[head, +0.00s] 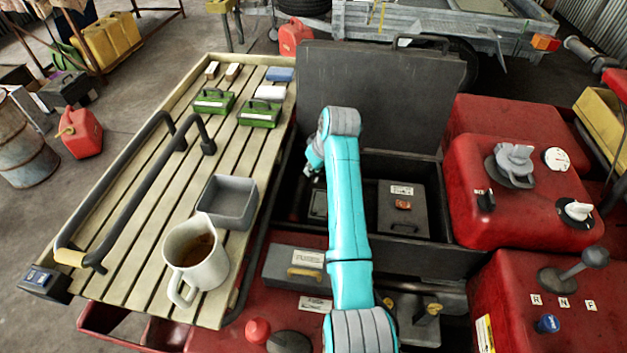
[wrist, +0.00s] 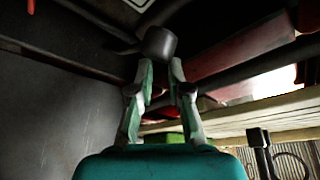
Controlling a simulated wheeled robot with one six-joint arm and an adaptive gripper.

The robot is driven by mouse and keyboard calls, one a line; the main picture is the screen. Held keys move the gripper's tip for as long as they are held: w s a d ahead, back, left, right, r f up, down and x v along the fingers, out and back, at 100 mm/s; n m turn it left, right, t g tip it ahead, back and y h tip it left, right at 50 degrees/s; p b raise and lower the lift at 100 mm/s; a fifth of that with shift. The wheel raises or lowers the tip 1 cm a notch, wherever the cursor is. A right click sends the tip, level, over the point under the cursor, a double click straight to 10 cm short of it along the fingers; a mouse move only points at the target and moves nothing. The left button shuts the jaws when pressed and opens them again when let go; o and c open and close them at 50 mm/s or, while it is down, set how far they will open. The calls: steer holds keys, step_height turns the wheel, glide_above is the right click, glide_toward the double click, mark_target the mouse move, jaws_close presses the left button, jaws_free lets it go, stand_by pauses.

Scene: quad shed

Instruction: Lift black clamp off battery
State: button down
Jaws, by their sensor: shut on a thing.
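My gripper (wrist: 161,66) is shut on a dark grey, rounded piece (wrist: 158,42), which I take for the black clamp, in the wrist view. Its two fingers touch it from both sides near their tips. A dark bar or cable seems to run left from the piece; I cannot tell whether it touches anything else. In the head view my gripper (head: 314,166) is mostly hidden behind the turquoise arm, over the left part of the open black box, and the clamp is hidden. A dark labelled block (head: 318,204) shows below it; I cannot tell whether this is the battery.
The black box's raised lid (head: 380,90) stands behind the arm. A dark case (head: 402,222) with an orange part sits at the box's right. The slatted rack (head: 140,215) at left carries a mug (head: 196,255), a grey tray (head: 227,200) and black bars. Red tanks (head: 520,190) stand at right.

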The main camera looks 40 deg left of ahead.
steer(key=shift+w+d+r, duration=0.1)
steer(key=shift+w+d, duration=0.35)
steer(key=shift+w, duration=0.4)
steer(key=c, duration=1.7)
jaws_free()
steer(key=shift+w+d+f, duration=0.15)
steer(key=shift+f, duration=0.05)
steer(key=o, duration=0.9)
steer(key=shift+r, duration=0.1)
steer(key=shift+s, duration=0.2)
steer(key=shift+r, duration=0.25)
steer(key=v, duration=1.1)
steer(key=shift+s+d+r, duration=0.1)
steer(key=shift+r, duration=0.05)
